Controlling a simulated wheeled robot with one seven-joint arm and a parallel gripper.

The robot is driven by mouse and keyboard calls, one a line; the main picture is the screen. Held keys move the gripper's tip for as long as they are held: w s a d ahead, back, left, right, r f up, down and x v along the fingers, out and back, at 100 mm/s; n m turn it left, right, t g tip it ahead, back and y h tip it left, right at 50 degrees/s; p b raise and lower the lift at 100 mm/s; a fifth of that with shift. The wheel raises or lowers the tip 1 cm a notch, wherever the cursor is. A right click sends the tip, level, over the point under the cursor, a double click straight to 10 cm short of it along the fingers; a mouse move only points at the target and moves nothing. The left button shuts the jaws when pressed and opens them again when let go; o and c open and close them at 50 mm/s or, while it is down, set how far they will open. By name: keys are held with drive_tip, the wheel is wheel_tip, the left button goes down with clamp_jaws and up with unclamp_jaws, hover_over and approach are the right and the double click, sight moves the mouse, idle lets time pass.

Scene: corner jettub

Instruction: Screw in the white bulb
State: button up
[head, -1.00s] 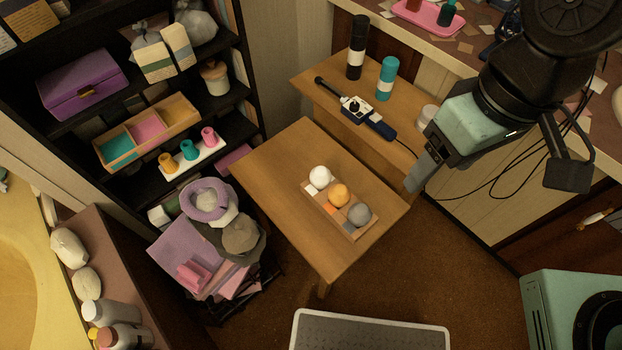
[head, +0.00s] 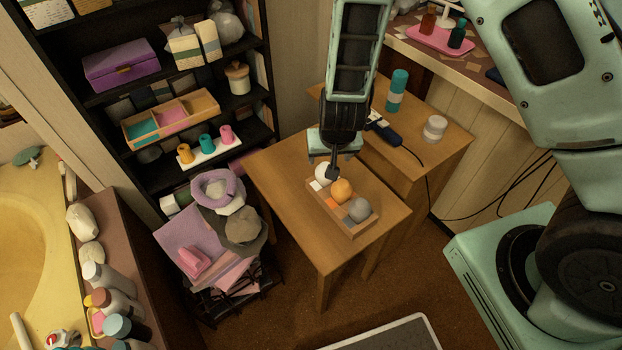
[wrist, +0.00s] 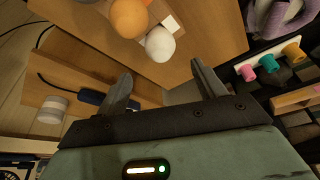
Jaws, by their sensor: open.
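The white bulb (head: 322,173) sits at the far-left end of a wooden tray (head: 341,222) on the small wooden table (head: 285,190). An orange bulb (head: 341,190) and a grey bulb (head: 358,209) sit in the same tray. My gripper (head: 334,172) is over the tray's far end, right by the white bulb, and partly covers it in the head view. In the wrist view, my open gripper (wrist: 162,78) has its two fingers spread, with nothing between them. The white bulb (wrist: 160,44) shows just beyond the fingertips, about midway across the gap, and the orange bulb (wrist: 129,17) is beside it.
A second wooden table (head: 440,150) behind holds a teal bottle (head: 396,92), a white jar (head: 434,128) and a dark blue tool (head: 385,132). A dark shelf at left holds a white strip with coloured cups (head: 207,143). The table's left part is clear.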

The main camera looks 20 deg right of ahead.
drive_tip(key=b+x, duration=0.6)
drive_tip(key=x, duration=0.1)
drive_tip(key=shift+f, duration=0.35)
drive_tip(key=shift+b+x, duration=0.5)
drive_tip(key=shift+x, duration=0.55)
drive_tip(key=shift+w, duration=0.1)
drive_tip(key=shift+c, duration=0.3)
drive_tip(key=c, duration=0.7)
wheel_tip(320, 180, up, 10)
drive_tip(key=p, duration=1)
drive_tip(key=shift+r, duration=0.2)
drive_tip(key=shift+f, duration=0.2)
drive_tip(key=shift+d, duration=0.15)
